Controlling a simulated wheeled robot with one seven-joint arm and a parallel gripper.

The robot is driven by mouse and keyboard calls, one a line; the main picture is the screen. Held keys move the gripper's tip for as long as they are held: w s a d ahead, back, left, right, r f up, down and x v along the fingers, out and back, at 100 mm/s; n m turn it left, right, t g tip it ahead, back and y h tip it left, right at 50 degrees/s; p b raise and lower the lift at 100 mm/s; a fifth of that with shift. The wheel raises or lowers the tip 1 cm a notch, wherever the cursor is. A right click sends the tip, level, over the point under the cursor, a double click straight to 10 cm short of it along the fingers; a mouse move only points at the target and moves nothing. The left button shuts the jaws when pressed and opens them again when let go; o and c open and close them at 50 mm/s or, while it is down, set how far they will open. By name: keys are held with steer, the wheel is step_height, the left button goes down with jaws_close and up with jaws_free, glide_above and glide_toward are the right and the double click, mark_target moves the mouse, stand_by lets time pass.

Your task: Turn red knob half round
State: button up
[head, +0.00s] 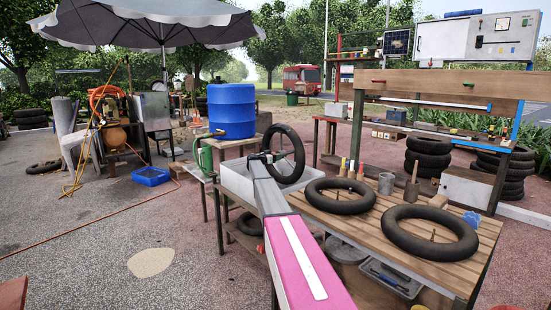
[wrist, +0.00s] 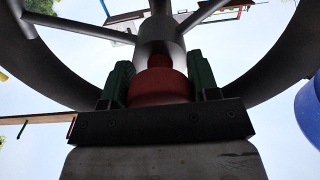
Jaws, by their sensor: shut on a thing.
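A red knob (wrist: 160,88) sits in the middle of the wrist view, against a grey metal hub with spokes. My gripper (wrist: 160,80) has its green-padded fingers shut on the knob, one on each side. A dark wheel rim or tyre (wrist: 52,65) arcs behind it. In the head view my gripper (head: 266,157) is at the upright black tyre (head: 297,160) over a pale tub. The knob cannot be made out in the head view.
The pale tub (head: 236,184) stands below the tyre, with a blue barrel (head: 232,108) behind it. A compressor cart (head: 116,135) stands far left. The paved ground at left is mostly clear.

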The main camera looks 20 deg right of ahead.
stand_by(0.3)
steer(key=o, duration=0.9)
steer(key=shift+o, duration=0.2)
steer(key=shift+a, duration=0.1)
steer(key=v, duration=1)
steer(key=shift+s+a, duration=0.2)
steer(key=shift+a, duration=0.1)
steer(key=shift+r, duration=0.1)
steer(key=shift+c, duration=0.2)
